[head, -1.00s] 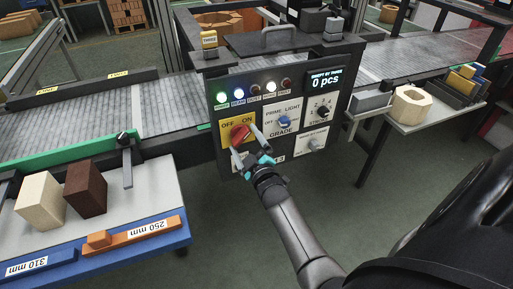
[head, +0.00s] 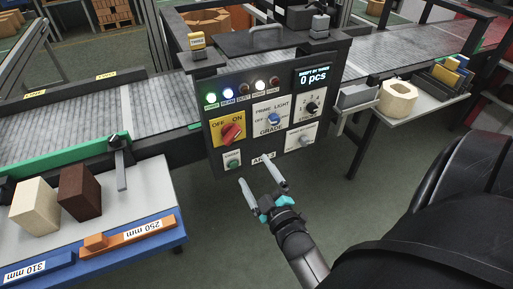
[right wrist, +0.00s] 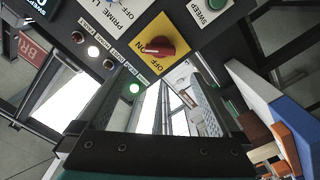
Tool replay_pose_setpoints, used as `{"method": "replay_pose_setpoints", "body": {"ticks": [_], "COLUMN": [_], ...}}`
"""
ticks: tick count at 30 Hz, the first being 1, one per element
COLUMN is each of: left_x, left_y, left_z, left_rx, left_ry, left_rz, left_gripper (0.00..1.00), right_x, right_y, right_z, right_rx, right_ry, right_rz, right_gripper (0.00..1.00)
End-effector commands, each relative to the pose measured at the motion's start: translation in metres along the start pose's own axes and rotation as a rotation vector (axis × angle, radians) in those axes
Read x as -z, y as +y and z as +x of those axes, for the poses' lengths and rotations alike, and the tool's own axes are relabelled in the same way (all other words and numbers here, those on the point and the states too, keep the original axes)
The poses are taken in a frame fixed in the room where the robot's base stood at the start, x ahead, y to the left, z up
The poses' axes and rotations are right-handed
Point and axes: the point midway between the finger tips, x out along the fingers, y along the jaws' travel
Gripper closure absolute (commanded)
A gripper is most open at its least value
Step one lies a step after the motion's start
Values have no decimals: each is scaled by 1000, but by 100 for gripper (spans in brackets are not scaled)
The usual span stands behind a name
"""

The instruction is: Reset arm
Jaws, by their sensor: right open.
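My right gripper (head: 262,190) is open and empty in the head view. It hangs just below and in front of the lower edge of a dark control panel (head: 292,172). A red rotary switch (head: 231,133) sits on a yellow OFF/ON plate on the panel, clear of the fingers. The switch also shows in the right wrist view (right wrist: 158,47), beyond the open fingers. My left gripper is in neither view.
The panel carries a blue grade knob (head: 273,119), a green button (head: 232,160) and a display (head: 314,76) reading 0 pcs. A blue-edged table (head: 135,183) with two blocks stands at left. A shelf (head: 420,107) stands at right. Open floor lies below the panel.

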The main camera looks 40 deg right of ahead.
Motion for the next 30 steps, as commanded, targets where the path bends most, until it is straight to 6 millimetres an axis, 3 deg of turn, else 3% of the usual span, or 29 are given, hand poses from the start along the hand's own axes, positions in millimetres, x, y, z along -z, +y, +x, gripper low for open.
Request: {"method": "replay_pose_setpoints", "body": {"ticks": [14, 17, 20, 23, 26, 30], "left_x": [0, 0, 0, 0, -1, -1], "left_y": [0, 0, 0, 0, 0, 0], "left_z": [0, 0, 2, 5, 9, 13], "left_rx": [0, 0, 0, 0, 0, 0], "left_ry": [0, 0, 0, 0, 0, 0], "left_rz": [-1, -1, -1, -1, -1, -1], "left_gripper": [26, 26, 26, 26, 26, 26], "right_x": [0, -4, -20, -49, -85, -135], "right_y": [0, -8, -36, -88, -150, -223], "right_z": [0, -1, -5, -20, -50, -111], "right_rx": [0, 16, 82, 200, 346, 534], "right_ry": [0, -11, -58, -153, -287, -501], "right_rz": [0, 12, 58, 135, 217, 297], "right_gripper": [0, 0, 0, 0, 0, 0]}}
